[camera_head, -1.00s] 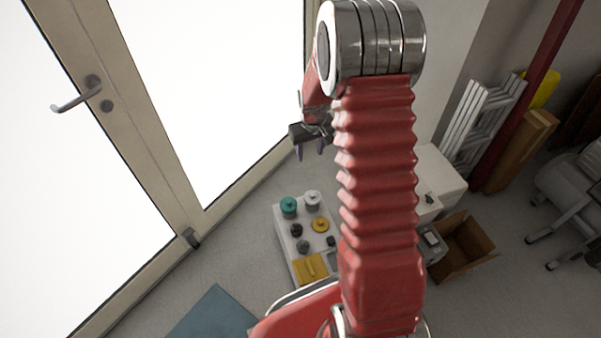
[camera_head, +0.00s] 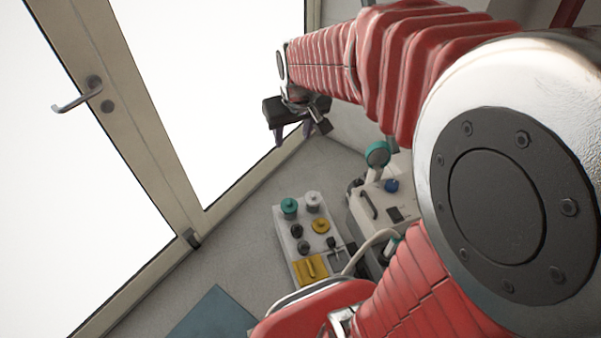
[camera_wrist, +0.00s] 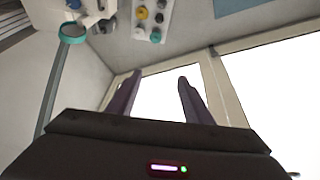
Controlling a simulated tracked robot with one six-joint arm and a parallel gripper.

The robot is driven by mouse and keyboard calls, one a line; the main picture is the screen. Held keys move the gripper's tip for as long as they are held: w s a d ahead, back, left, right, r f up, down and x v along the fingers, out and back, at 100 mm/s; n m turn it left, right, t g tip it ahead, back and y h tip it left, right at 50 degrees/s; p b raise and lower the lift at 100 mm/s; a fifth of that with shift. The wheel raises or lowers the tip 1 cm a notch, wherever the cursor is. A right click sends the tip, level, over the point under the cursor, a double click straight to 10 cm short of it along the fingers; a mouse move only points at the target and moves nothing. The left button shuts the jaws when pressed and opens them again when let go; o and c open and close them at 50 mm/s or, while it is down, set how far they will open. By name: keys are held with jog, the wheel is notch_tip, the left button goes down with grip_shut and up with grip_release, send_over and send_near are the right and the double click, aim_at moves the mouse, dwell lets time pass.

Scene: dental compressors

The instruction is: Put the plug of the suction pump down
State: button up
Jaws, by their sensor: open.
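My gripper (camera_head: 293,138) is open in the head view, high in front of the glass door and well above the floor. In the wrist view its two dark fingers (camera_wrist: 157,82) stand apart with nothing between them. A cream machine (camera_head: 376,218) with a handle, a blue knob and a teal-topped part stands below and to the right of the gripper; it may be the suction pump, but I cannot tell. A small black piece (camera_head: 332,243) lies at the right of the white tray; I cannot tell if it is the plug. My arm hides part of the machine.
A white tray (camera_head: 283,232) on the floor holds teal, white, black and yellow parts. A blue-grey mat (camera_head: 214,315) lies at the front. The glass door (camera_head: 140,120) fills the left. A teal round-headed part (camera_wrist: 73,33) on a post shows in the wrist view. Open floor lies left of the tray.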

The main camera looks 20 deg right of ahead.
jog(key=s+a+r, duration=0.2)
jog(key=s+r, duration=0.1)
jog(key=s, duration=0.4)
jog(key=s+a+r+t, duration=0.1)
jog(key=s+a+r, duration=0.2)
jog(key=s, duration=0.5)
jog(key=shift+s+a+t, duration=0.2)
jog(key=shift+a+t, duration=0.1)
jog(key=shift+c, duration=0.3)
